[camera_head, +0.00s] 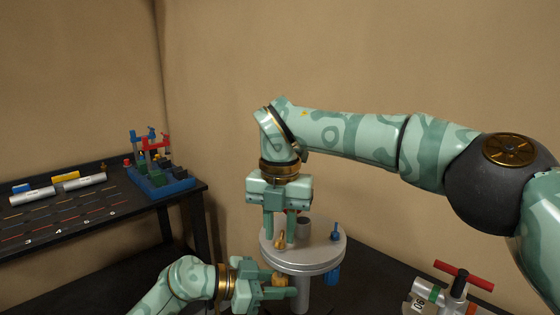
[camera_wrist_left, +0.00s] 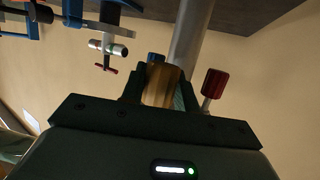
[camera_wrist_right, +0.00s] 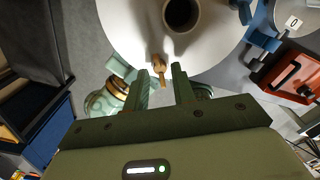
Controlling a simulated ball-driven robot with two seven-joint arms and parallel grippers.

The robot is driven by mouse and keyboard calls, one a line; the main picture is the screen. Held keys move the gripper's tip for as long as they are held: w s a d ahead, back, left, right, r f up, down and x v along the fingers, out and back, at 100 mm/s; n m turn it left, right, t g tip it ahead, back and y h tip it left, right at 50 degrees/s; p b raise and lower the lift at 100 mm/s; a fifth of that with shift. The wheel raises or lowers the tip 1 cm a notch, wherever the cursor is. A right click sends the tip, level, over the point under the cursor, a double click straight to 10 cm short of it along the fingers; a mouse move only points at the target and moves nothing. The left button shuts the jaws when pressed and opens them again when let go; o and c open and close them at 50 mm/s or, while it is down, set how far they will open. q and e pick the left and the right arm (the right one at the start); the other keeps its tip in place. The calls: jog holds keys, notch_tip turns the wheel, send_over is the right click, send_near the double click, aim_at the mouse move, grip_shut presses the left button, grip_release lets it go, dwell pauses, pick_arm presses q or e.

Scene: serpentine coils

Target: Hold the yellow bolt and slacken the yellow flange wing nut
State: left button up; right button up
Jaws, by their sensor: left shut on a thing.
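The yellow wing nut (camera_head: 281,241) sits on top of the round grey flange (camera_head: 318,252), near its edge. My right gripper (camera_head: 280,236) points down over it with open fingers, one on each side. In the right wrist view the yellow wing nut (camera_wrist_right: 158,66) stands just ahead of the open fingers (camera_wrist_right: 161,84), nearer the left one, with a gap to the right one. My left gripper (camera_head: 281,284) is below the flange, shut on the yellow bolt (camera_head: 279,279). The left wrist view shows the yellow bolt (camera_wrist_left: 161,86) between the fingers; its shank is hidden.
A blue wing nut (camera_head: 336,231) stands on the flange's right side, with a blue bolt (camera_head: 333,274) below. A red bolt (camera_wrist_left: 214,84) hangs beside my left gripper. A red-handled fixture (camera_head: 462,277) stands at right. A dark table (camera_head: 80,214) with a blue tray (camera_head: 163,185) is at left.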

grip_shut()
jog(key=n, duration=0.4)
jog(key=shift+n, duration=0.4)
jog(key=n, duration=0.4)
jog(key=shift+n, duration=0.4)
jog(key=shift+n, duration=0.6)
grip_release()
jog(key=shift+f, duration=0.1)
